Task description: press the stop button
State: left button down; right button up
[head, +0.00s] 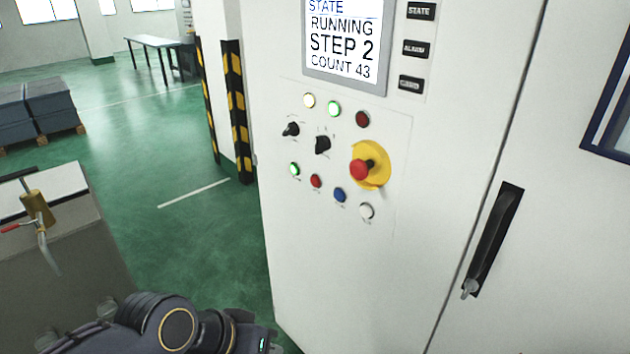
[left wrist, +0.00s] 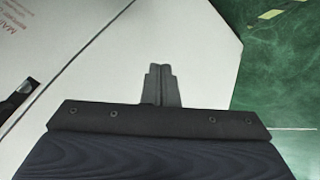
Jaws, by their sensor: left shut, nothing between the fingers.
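A white control panel (head: 278,240) on the cabinet front carries the buttons. A small red button (head: 316,181) sits in the lower row, between a lit green button (head: 295,169) and a blue button (head: 340,195). A larger red mushroom button (head: 359,169) stands on a yellow disc (head: 377,158) to the upper right of the row. I cannot read the button labels. My left gripper (left wrist: 160,70) is shut and empty in the left wrist view, in front of the white cabinet surface. In the head view only part of my left arm shows at the bottom. My right gripper is out of view.
The screen (head: 342,45) reads RUNNING, STEP 2, COUNT 43. Two black selector knobs and several lamps are near the buttons. A black door handle (head: 494,235) stands out at the right. A striped post (head: 238,110) and open green floor (head: 150,200) are at left.

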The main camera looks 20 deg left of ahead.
aim_at(316, 181)
pick_arm(q)
jog(key=w+a+r+n+t+y+p, duration=0.1)
jog(key=w+a+r+n+p, duration=0.1)
jog(key=w+n, duration=0.4)
jog(key=w+a+r+n+t+y+p, duration=0.1)
jog(key=w+a+r+n, duration=0.3)
jog(key=w, duration=0.5)
jog(key=w+a+r+n+t+y+p, duration=0.1)
jog(key=w+a+r+n+p, duration=0.2)
jog(key=w+a+n, duration=0.4)
jog(key=shift+w+r+n+t+y, duration=0.15)
jog(key=shift+r+n+t+y, duration=0.25)
jog(key=shift+n, duration=0.1)
jog(key=shift+w+d+f, duration=0.1)
jog(key=shift+d, duration=0.05)
jog(key=w+d+b, duration=0.2)
jog(key=w+d, duration=0.1)
jog(key=w, duration=0.5)
jog(key=shift+d+b, duration=0.15)
jog(key=shift+b, duration=0.2)
